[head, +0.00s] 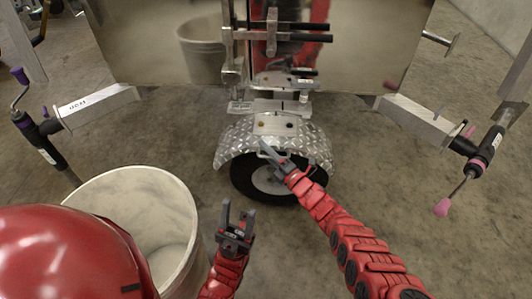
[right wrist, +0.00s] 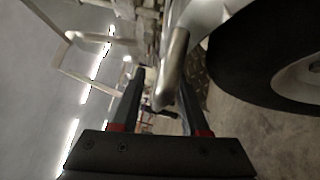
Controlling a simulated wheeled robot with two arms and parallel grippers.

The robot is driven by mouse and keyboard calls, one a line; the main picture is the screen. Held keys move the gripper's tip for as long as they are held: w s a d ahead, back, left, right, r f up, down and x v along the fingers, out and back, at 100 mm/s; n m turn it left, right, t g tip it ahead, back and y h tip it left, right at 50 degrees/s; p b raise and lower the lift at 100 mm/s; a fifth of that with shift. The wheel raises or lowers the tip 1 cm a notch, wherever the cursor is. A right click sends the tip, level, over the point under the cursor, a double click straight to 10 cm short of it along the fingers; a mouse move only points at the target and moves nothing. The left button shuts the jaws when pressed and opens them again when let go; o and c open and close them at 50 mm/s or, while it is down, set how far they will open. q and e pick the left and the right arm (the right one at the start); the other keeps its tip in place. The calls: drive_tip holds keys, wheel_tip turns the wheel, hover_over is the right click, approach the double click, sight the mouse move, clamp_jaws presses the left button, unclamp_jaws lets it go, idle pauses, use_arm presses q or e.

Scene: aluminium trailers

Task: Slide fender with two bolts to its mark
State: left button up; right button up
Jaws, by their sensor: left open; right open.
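The silver diamond-plate fender (head: 236,139) arches over a black tyre with a white hub (head: 268,180) in the head view. A flat bracket (head: 275,117) on its top shows two bolt spots, a brassy one (head: 262,125) and a dark one (head: 290,125). My right gripper (head: 266,150) is open at the fender's front face. In the right wrist view a rounded metal bar (right wrist: 172,70) lies ahead of and partly between the open fingers (right wrist: 163,105); contact cannot be told. My left gripper (head: 237,215) is open and empty, below and left of the wheel. I cannot make out a mark.
A white bucket (head: 130,190) stands at the lower left, close to my left arm. A shiny trailer panel (head: 150,45) rises behind the fender. Jack arms with crank handles stick out at left (head: 95,105) and right (head: 425,120). The concrete floor right of the wheel is clear.

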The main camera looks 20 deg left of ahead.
drive_tip(key=c, duration=0.7)
clamp_jaws()
drive_tip(key=shift+r, duration=0.25)
idle(0.4)
